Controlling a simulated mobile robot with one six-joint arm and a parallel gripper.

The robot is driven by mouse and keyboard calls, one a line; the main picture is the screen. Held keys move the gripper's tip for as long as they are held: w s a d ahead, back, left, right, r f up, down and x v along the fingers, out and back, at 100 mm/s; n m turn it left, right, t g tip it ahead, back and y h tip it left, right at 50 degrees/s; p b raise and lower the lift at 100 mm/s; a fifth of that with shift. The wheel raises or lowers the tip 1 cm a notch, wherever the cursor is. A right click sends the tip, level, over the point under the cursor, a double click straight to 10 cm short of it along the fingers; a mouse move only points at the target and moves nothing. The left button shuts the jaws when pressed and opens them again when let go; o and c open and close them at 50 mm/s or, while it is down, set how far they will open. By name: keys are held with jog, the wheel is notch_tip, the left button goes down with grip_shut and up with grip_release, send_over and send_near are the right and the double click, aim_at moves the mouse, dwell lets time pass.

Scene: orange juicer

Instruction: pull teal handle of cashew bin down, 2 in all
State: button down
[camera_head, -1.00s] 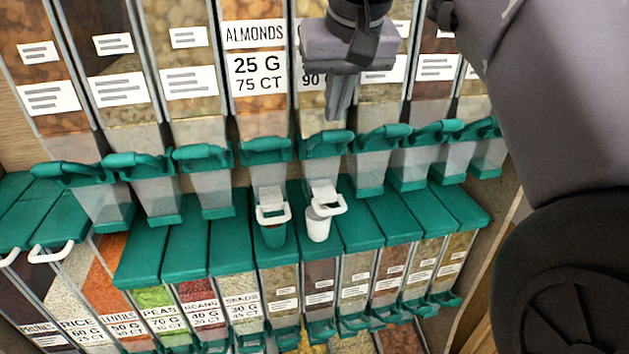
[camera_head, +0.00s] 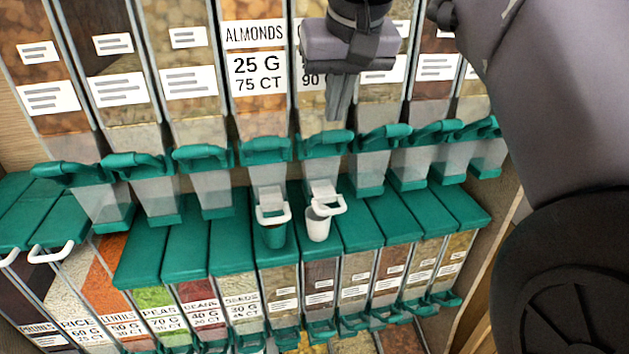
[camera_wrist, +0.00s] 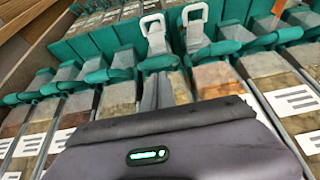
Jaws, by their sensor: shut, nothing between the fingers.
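The cashew bin (camera_head: 309,108) stands just right of the bin labelled ALMONDS; my gripper covers most of its label, leaving "90" showing. Its teal handle (camera_head: 325,144) sits at the front of its spout and also shows in the wrist view (camera_wrist: 158,63). My gripper (camera_head: 338,117) is shut and empty, pointing down in front of the cashew bin. In the head view its tips appear just above the teal handle; I cannot tell whether they touch it. A white cup (camera_head: 318,227) is below the cashew spout.
Neighbouring teal handles (camera_head: 266,150) (camera_head: 380,137) sit close on both sides. Lower bins with teal lids (camera_head: 232,240) project below. My arm fills the right side.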

aim_at(338, 135)
jog(key=shift+f, duration=0.1)
jog(key=shift+f+b, duration=0.65)
jog(key=shift+f, duration=0.2)
jog(key=shift+s+r, duration=0.1)
jog(key=shift+s, duration=0.1)
jog(key=shift+s+d+f+b, duration=0.1)
jog(key=shift+s+f+b, duration=0.2)
jog(key=shift+f+b, duration=0.35)
jog(key=shift+s+d+f+b, duration=0.1)
jog(key=shift+s+f+b, duration=0.2)
jog(key=shift+f+b, duration=0.35)
jog(key=shift+s+f+b, duration=0.2)
jog(key=shift+f+b, duration=0.9)
jog(key=shift+f, duration=0.1)
